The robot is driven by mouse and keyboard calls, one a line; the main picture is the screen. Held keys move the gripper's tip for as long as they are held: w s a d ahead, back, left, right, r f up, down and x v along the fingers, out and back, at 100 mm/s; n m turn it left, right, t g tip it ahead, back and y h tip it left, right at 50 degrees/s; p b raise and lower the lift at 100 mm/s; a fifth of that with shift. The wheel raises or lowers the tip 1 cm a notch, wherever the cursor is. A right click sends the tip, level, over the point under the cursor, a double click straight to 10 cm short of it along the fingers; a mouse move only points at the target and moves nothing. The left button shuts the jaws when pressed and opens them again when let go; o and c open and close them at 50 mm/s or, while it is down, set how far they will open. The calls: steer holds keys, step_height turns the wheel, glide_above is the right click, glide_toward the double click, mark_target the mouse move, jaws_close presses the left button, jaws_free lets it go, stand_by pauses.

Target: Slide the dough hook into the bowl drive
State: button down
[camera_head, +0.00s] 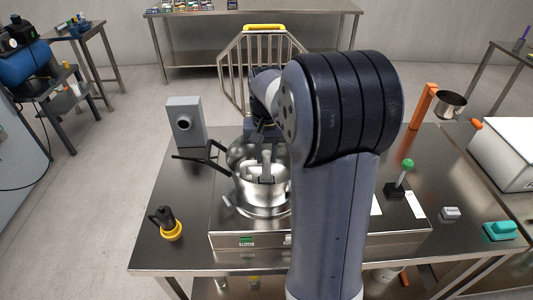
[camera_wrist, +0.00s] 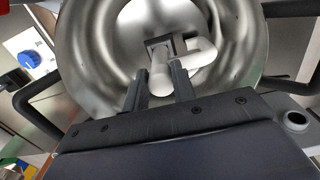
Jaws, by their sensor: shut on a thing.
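The steel bowl (camera_head: 262,192) sits on the steel machine base in the head view and fills the top of the wrist view (camera_wrist: 95,50). The pale dough hook (camera_wrist: 190,52) is inside the bowl's outline, with its thick rounded end between my fingers; it also shows in the head view (camera_head: 265,172). My gripper (camera_wrist: 160,82) is shut on the hook. A small dark square part (camera_wrist: 158,44) shows behind the hook; I cannot tell if it is the bowl drive or if the hook touches it. My arm hides the bowl's right side in the head view.
The machine base (camera_head: 222,226) stands on a dark-topped table. A grey box (camera_head: 186,122) stands behind left, and a black-and-yellow item (camera_head: 168,225) lies front left. A green-knobbed lever (camera_head: 405,170) and a teal item (camera_head: 500,230) are at right. Dark bars (camera_head: 203,158) extend left of the bowl.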

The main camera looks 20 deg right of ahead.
steer(key=c, duration=1.1)
jaws_free()
steer(key=shift+o, duration=0.3)
steer(key=shift+o, duration=1.2)
steer(key=shift+r, duration=0.2)
steer(key=shift+r+p, duration=2)
steer(key=shift+r, duration=0.1)
step_height(320, 180, up, 11)
steer(key=shift+b, duration=0.4)
